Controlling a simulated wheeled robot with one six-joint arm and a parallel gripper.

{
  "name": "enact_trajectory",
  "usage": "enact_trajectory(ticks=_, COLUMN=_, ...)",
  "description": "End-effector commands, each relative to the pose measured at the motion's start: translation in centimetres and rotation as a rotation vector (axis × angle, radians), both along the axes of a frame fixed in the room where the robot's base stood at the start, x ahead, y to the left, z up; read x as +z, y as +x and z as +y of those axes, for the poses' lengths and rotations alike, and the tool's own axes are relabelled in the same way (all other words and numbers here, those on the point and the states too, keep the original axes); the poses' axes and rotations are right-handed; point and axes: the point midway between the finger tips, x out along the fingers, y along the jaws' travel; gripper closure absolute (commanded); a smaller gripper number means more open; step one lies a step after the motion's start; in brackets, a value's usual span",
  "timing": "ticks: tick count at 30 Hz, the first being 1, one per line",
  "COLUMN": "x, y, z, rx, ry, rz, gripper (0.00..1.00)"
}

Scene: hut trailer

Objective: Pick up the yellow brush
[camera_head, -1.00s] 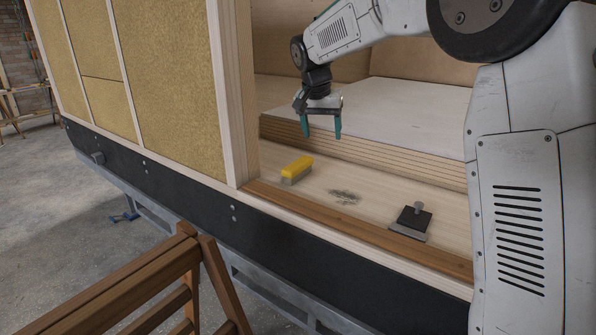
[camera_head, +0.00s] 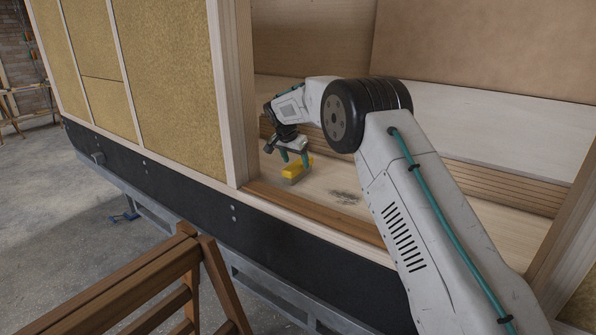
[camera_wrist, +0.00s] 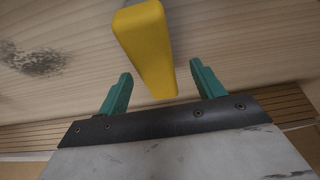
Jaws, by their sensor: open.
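The yellow brush (camera_head: 296,167) lies on the light wooden floor of the hut, just inside the sill, its bristle side down. My gripper (camera_head: 294,157) is open and sits right above and behind it, its teal fingers pointing down. In the wrist view the yellow brush (camera_wrist: 148,45) reaches in from the top, its near end lying between the two open fingers of my gripper (camera_wrist: 158,90). Gaps show on both sides, and the fingers are not closed on it. I cannot tell the exact height between fingertips and brush.
A dark smudge (camera_head: 345,197) marks the floor right of the brush. A stack of boards (camera_head: 480,125) lies behind. A wooden post (camera_head: 232,90) stands close on the left, and a brown sill (camera_head: 310,212) runs in front. A wooden trestle (camera_head: 150,285) stands outside.

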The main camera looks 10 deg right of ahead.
Motion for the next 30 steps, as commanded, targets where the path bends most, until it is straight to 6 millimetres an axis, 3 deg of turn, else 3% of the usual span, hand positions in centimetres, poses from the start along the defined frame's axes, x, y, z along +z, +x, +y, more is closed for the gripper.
enact_trajectory(ticks=7, x=-3.4, y=0.8, z=-1.6, rx=0.0, ry=0.0, rz=0.003, gripper=0.33)
enact_trajectory(ticks=15, x=-3.8, y=0.9, z=-1.8, rx=0.001, ry=0.0, rz=0.001, gripper=0.33)
enact_trajectory(ticks=21, x=-3.8, y=0.9, z=-1.8, rx=0.001, ry=0.0, rz=0.001, gripper=0.85)
enact_trajectory(ticks=30, x=-3.7, y=0.9, z=-1.7, rx=0.001, ry=0.0, rz=0.001, gripper=0.85)
